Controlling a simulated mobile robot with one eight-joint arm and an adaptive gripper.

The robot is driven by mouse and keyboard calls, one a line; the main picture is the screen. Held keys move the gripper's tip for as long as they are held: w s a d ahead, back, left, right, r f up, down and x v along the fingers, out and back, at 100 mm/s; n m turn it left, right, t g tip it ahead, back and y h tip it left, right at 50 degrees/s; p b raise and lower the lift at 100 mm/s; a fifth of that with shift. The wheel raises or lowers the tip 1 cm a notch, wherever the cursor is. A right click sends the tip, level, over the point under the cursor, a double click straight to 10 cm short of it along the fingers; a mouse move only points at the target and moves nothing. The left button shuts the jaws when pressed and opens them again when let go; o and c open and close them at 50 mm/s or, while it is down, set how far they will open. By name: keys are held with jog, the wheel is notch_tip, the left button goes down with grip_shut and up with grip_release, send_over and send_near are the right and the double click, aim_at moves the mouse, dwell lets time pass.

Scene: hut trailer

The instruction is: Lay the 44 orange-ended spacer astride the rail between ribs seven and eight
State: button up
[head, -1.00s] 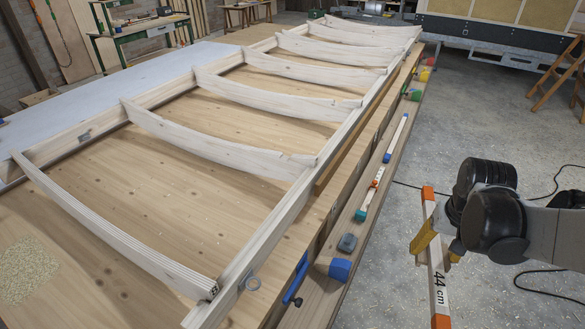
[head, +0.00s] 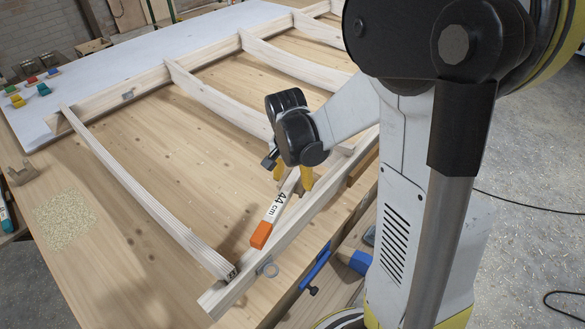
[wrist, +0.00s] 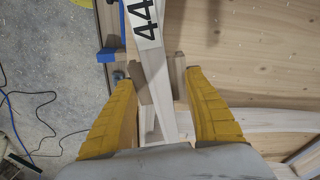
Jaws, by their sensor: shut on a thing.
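The 44 cm spacer (head: 278,207) is a white bar with an orange end (head: 261,235); its far end is hidden behind my gripper (head: 293,178). My gripper is shut on it. In the wrist view the bar, marked 44 (wrist: 147,22), runs between my yellow fingers (wrist: 160,85). The near rail (head: 299,237) is a pale beam along the bench's right side. The spacer runs roughly along it, beside its inner side in the picture; I cannot tell its height or any contact. The nearest rib (head: 150,194) and the one behind it (head: 215,102) bound this bay.
A blue-handled clamp (head: 315,268) and a metal ring (head: 268,269) are at the rail's outer side. A blue block (head: 360,262) lies on the ledge. Sawdust (head: 68,218) lies at the left. The bench top (head: 175,150) between the two ribs is clear.

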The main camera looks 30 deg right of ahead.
jog(key=d+m, duration=0.2)
jog(key=shift+s+d+r+m+p, duration=0.1)
jog(key=shift+s+r+m+p, duration=0.1)
jog(key=shift+s+m+p, duration=0.15)
jog(key=shift+s+d+f+m, duration=0.2)
jog(key=shift+s+f+m, duration=0.05)
jog(key=b, duration=0.4)
send_over(302, 206)
jog(key=shift+f, duration=2.35)
jog(key=shift+a, duration=0.15)
jog(key=shift+f+b, duration=1.15)
jog(key=shift+f, duration=0.05)
jog(key=shift+f, duration=0.1)
jog(key=shift+f+b, duration=0.95)
jog(key=shift+f, duration=0.05)
jog(key=shift+f+b, duration=0.35)
